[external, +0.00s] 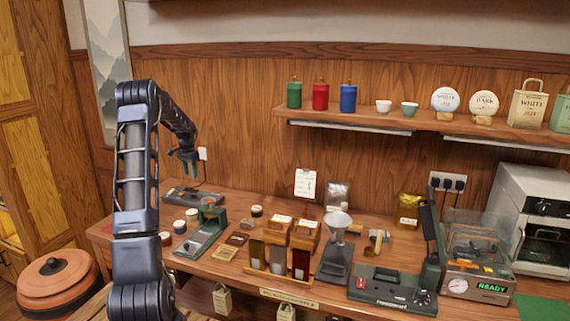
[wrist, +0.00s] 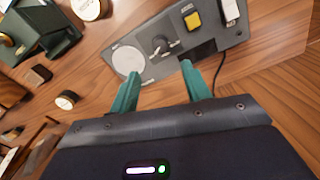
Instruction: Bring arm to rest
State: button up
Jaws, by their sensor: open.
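My arm (external: 134,190) rises at the left of the external view and bends over toward the back left of the counter. My gripper (external: 189,172) hangs in the air above the counter, with its fingers pointing down. In the wrist view its two teal fingers (wrist: 162,85) are spread apart with nothing between them. Below and beyond the fingers is a grey device (wrist: 165,38) with a round pale plate, a dark knob and a yellow button. The same flat device (external: 190,198) shows at the counter's back left in the external view.
The wooden counter (external: 330,292) holds a green press-like stand (external: 203,235), small round tins, a funnel device (external: 338,250), a dark green machine (external: 392,290) and a glowing "READY" unit (external: 478,275). A shelf (external: 420,122) with canisters and cups hangs on the wall. A lidded round container (external: 57,285) stands lower left.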

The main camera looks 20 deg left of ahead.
jog(key=s+d+r+n+t+y, duration=0.1)
jog(key=s+d+r, duration=0.85)
jog(key=d, duration=0.25)
jog(key=s+d+r+t, duration=0.1)
jog(key=s+d+r, duration=0.8)
jog(key=d+r, duration=0.15)
jog(key=s+d+f+t, duration=0.1)
jog(key=s+d, duration=0.3)
jog(key=s, duration=0.5)
jog(key=s+d+f+n, duration=0.1)
jog(key=s+d, duration=0.4)
jog(key=s, duration=0.4)
jog(key=s+d+f+n+t+h, duration=0.1)
jog(key=s+d, duration=0.3)
jog(key=s, duration=0.5)
jog(key=shift+s+d+t, duration=0.15)
jog(key=shift+s+t, duration=0.15)
jog(key=shift+s, duration=0.1)
